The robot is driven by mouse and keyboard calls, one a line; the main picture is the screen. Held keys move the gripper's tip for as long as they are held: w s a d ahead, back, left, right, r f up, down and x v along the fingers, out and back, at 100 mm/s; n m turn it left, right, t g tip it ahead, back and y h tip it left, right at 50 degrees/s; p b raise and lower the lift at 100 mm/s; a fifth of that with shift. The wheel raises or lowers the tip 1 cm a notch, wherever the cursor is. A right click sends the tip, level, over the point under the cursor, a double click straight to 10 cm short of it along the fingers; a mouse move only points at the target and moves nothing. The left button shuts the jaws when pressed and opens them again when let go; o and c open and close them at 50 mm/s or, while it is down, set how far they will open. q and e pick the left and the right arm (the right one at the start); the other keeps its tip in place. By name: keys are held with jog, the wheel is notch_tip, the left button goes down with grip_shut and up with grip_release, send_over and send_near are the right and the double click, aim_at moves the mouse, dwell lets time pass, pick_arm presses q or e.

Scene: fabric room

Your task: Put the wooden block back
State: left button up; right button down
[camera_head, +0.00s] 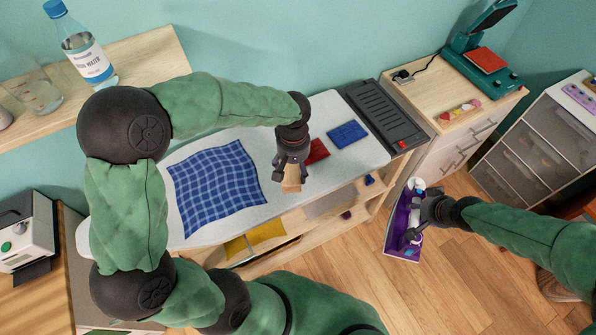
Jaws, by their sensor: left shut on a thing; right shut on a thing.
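The wooden block (291,183) is light brown. My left gripper (290,172) is shut on it and holds it over the front edge of the white-topped table (230,137); I cannot tell whether the block touches the table. A narrow purple container (402,247), perhaps an open drawer, is to the right of the table over the wooden floor. My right gripper (420,215) is shut at its right side, apparently on the container; the gripper hides part of it and the exact contact is unclear. Small white items lie inside.
A blue checked cloth (215,185) covers the table's left part. Folded red (317,151) and blue (348,134) cloths lie behind the block. A black heater-like unit (380,112) stands at the table's right end. A shelf beneath holds yellow cloth (262,234).

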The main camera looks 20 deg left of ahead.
pick_arm(q)
jog(key=w+a+f, duration=0.1)
jog(key=a+f, duration=0.1)
jog(key=w+a+f+b, duration=0.1)
jog(key=a+f, duration=0.1)
jog(key=w+a+f, duration=0.2)
jog(key=a, duration=0.1)
jog(key=shift+w+a+f+b, duration=0.1)
jog(key=shift+f+b, duration=0.2)
jog(key=shift+f, duration=0.05)
pick_arm(e)
jog(key=shift+w+f, duration=0.1)
jog(key=shift+f, duration=0.55)
pick_arm(q)
jog(key=shift+w+a+f, duration=0.1)
jog(key=shift+a+f, duration=0.1)
jog(key=shift+f, duration=0.15)
pick_arm(e)
jog(key=shift+f, duration=0.1)
pick_arm(q)
jog(key=shift+w+a+f+b, duration=0.1)
jog(key=shift+f+b, duration=0.3)
jog(key=shift+f, duration=1.2)
pick_arm(e)
jog(key=shift+f, duration=0.35)
pick_arm(q)
jog(key=shift+f, duration=0.1)
pick_arm(e)
jog(key=shift+f, duration=0.1)
